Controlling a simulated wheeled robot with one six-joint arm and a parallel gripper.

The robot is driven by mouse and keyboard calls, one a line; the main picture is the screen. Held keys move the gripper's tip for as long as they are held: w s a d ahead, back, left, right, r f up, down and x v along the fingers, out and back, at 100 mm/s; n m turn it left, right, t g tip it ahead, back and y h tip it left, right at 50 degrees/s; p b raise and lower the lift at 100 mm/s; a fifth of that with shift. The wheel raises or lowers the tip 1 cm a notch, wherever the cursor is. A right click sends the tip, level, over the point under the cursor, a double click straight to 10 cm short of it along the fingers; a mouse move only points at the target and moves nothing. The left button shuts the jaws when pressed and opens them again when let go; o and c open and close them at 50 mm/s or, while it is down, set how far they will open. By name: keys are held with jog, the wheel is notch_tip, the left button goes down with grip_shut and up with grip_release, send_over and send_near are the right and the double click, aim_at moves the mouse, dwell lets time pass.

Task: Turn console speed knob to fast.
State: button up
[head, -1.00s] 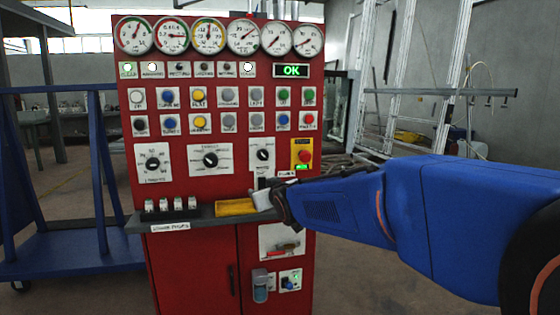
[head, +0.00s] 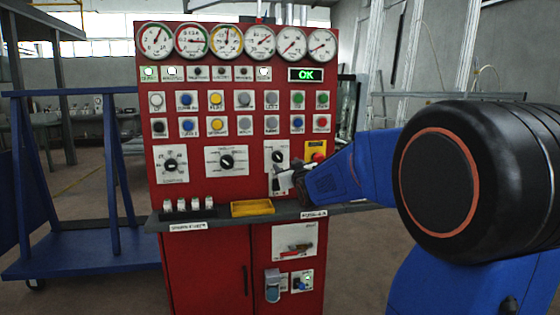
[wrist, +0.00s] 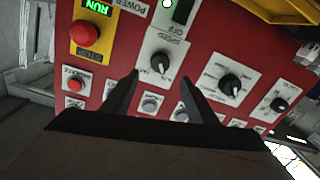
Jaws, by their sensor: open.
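The red console (head: 200,190) carries three black rotary knobs in a row; their labels are too small to read surely. The right knob (head: 278,156) sits on a narrow white plate, its white mark toward the upper left. My gripper (head: 283,182) is open just below it, near the panel. In the wrist view, where the panel appears upside down, this knob (wrist: 160,62) lies just ahead of my open fingertips (wrist: 158,79), roughly centred between them. I cannot tell any contact. The middle knob (head: 226,160) and left knob (head: 171,165) stand to the left.
A red stop button on a yellow plate (wrist: 85,34) is beside the right knob. Several push buttons and gauges (head: 261,43) are above. A grey shelf (head: 290,211) with a yellow tray (head: 252,208) juts out below. A blue cart (head: 90,255) stands left.

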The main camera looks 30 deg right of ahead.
aim_at(279, 159)
jog(key=x, duration=1)
jog(key=shift+a, duration=0.1)
jog(key=c, duration=1.1)
